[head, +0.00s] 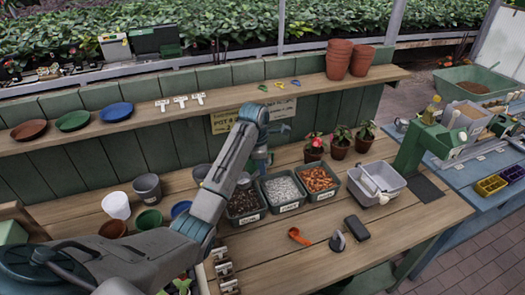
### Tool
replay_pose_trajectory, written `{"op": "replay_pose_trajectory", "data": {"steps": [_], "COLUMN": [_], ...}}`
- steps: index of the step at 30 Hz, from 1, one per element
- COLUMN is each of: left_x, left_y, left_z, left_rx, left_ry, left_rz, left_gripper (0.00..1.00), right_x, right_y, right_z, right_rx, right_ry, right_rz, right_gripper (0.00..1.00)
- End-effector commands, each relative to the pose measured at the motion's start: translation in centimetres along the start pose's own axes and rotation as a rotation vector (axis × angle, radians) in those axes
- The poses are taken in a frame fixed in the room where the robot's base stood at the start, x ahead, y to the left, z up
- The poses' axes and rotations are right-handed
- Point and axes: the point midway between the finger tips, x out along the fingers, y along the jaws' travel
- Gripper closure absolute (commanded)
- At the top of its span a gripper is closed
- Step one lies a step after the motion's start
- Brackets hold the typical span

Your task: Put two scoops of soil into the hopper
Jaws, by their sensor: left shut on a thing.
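My left arm reaches over the wooden bench from the left. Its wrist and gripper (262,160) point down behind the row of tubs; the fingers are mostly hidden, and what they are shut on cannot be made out. A tub of dark soil-like material (243,200) stands below the forearm, partly covered by it. An orange scoop (299,237) lies on the bench in front of the tubs. My right gripper is not in view.
Tubs of white (283,190) and orange-brown material (318,180) stand beside the dark one. A grey basin (376,184), potted plants (340,143) and a dark block (357,228) are nearby. A shelf (330,85) runs behind.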

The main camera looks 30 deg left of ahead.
Motion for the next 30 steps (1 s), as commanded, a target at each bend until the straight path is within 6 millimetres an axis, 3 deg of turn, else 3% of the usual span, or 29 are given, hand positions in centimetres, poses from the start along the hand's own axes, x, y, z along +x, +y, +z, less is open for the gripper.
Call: {"op": "replay_pose_trajectory", "data": {"steps": [3,9,18,30], "left_x": [0.7,1.9,4.7,9.0], "left_y": [-1.2,-1.4,-1.4,-1.3], "left_z": [-0.1,-1.0,-2.8,-3.0], "left_rx": [0.029,0.036,0.033,0.034], "left_ry": [0.014,-0.035,-0.231,-0.227], "left_rz": [-0.004,-0.004,-0.008,-0.007], "left_gripper": [1.0,1.0,1.0,1.0], "right_x": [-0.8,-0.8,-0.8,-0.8], "right_y": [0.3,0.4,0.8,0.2], "right_z": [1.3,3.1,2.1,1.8], "right_rx": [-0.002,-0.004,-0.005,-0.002], "right_ry": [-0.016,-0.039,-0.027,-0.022], "right_rz": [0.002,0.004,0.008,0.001], "right_gripper": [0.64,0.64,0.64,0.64]}}
